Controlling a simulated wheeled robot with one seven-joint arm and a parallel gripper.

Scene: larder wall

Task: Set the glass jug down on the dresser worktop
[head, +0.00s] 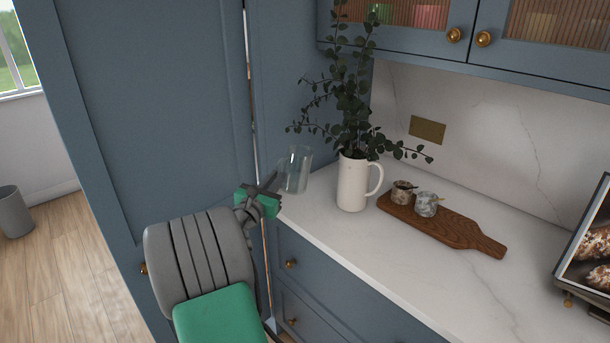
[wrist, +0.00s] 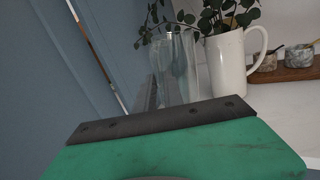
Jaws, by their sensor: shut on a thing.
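The glass jug (head: 298,168) is clear and see-through, and looks slightly tilted in the head view. My gripper (head: 270,186) is shut on it from the left, at the left end of the dresser worktop (head: 340,232). In the wrist view the jug (wrist: 175,68) stands beyond the dark edge of the gripper (wrist: 160,118), and its lower part is hidden. The jug is over or at the worktop's left end, close to the blue cabinet side. I cannot tell whether its base touches the worktop.
A white pitcher (head: 352,184) with leafy stems (head: 350,110) stands just right of the jug. A wooden board (head: 460,229) with two small stone pots (head: 426,204) lies further right. A framed picture (head: 597,250) stands at the right edge. The worktop's front is clear.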

